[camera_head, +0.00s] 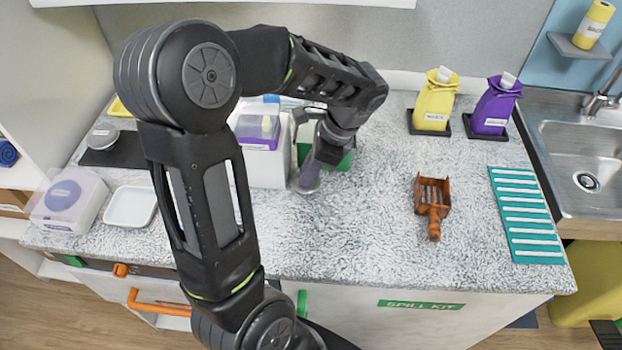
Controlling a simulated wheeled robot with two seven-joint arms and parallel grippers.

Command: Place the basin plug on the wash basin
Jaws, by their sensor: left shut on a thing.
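My left gripper (318,163) is over the middle of the worktop, beside the white container. It is shut on a rounded grey thing (307,181) with a dark purplish face. This may be the basin plug, but the arm and gripper partly hide it and I cannot tell for sure. The wash basin (570,140) is a steel sink at the far right, with a round drain (587,182) in its floor. The gripper is well to the left of the basin.
A yellow bag (436,104) and a purple bag (495,108) stand at the back right. A white container (266,168) stands left of the gripper. The worktop between gripper and scoop is clear.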

